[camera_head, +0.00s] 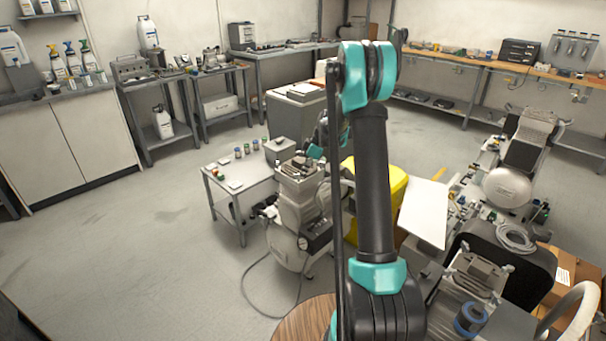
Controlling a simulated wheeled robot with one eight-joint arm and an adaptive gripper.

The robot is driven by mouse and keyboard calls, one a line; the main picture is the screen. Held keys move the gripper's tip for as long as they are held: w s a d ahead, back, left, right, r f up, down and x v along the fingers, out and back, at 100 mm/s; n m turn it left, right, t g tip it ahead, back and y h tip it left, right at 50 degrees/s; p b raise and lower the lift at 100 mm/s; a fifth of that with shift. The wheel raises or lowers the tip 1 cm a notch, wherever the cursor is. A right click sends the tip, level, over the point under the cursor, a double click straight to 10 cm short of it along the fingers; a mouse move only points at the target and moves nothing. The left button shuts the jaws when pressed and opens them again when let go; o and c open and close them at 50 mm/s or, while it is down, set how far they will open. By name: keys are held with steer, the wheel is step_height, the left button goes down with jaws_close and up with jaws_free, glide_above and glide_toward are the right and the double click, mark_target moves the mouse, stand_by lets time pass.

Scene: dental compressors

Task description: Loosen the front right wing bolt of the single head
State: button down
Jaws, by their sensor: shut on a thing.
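The single head (298,168) is the grey ribbed block on top of the light compressor (302,215), left of my arm in the middle of the head view. My gripper (308,160) reaches down to the right side of the head's top, from behind my arm. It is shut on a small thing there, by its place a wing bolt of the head. The fingertips and the bolt are too small and partly hidden to tell which corner it is or how far it is turned.
A small grey table (243,186) with jars and a box stands left of the compressor. Other compressors (508,187) crowd the right side. The floor at left is clear, apart from a hose (252,290).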

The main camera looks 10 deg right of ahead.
steer(key=shift+w+n+g, duration=0.15)
steer(key=shift+n+g, duration=0.15)
steer(key=shift+n, duration=0.5)
steer(key=c, duration=1.6)
jaws_free()
steer(key=shift+d+r, duration=0.1)
steer(key=v, duration=1.1)
steer(key=shift+d+r, duration=0.15)
steer(key=shift+r, duration=0.2)
